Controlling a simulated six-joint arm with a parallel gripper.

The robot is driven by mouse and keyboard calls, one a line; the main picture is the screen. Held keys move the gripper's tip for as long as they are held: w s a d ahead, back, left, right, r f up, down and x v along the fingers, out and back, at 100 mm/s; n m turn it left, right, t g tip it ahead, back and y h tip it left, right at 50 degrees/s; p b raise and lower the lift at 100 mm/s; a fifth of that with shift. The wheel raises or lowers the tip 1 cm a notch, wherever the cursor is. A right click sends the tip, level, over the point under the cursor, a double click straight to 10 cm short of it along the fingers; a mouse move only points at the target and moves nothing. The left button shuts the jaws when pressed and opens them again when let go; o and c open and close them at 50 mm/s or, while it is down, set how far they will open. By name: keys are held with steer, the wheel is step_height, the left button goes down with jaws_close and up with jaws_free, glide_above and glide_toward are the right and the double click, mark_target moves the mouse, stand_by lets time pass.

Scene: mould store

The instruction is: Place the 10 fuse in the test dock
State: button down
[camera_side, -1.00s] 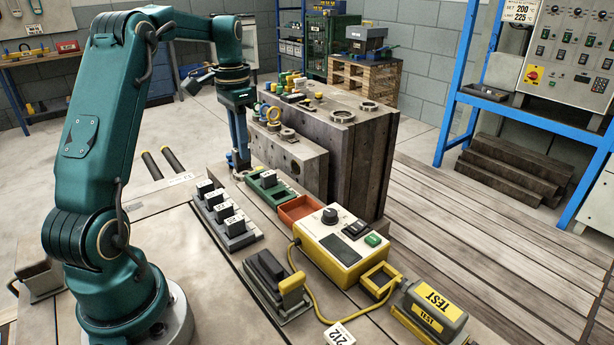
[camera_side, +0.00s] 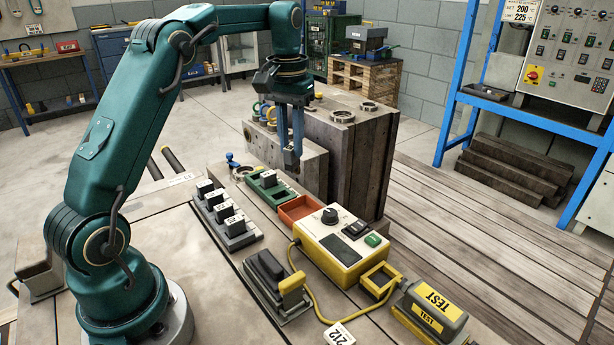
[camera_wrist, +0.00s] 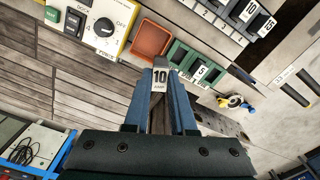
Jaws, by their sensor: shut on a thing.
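My gripper (camera_side: 291,158) hangs in front of the grey mould block, above and right of the green holder. In the wrist view, my gripper (camera_wrist: 160,80) is shut on a dark fuse (camera_wrist: 160,78) whose white label reads 10. In the side view the held fuse (camera_side: 291,161) is a small dark shape between the fingertips, clear of the bench. A grey and yellow block marked TEST (camera_side: 434,300) sits at the lower right, beside an open yellow frame (camera_side: 380,279). I cannot tell which part is the test dock.
The green holder (camera_side: 283,197) has a fuse marked 5 (camera_wrist: 202,73) and open space beside it. A red tray (camera_side: 300,209), a yellow-sided tester (camera_side: 338,263) with a cable and a rack of labelled fuses (camera_side: 240,242) stand nearby. The mould block (camera_side: 353,160) rises close behind my gripper.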

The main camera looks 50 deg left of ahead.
steer(key=d+f+m, duration=0.3)
steer(key=d+m, duration=0.2)
steer(key=d, duration=2)
steer(key=shift+w+a+f, duration=0.15)
steer(key=shift+f, duration=2.55)
steer(key=shift+f, duration=0.85)
steer(key=c, duration=0.7)
jaws_free()
steer(key=shift+o, duration=0.2)
steer(key=shift+r, duration=0.15)
step_height(320, 180, up, 7)
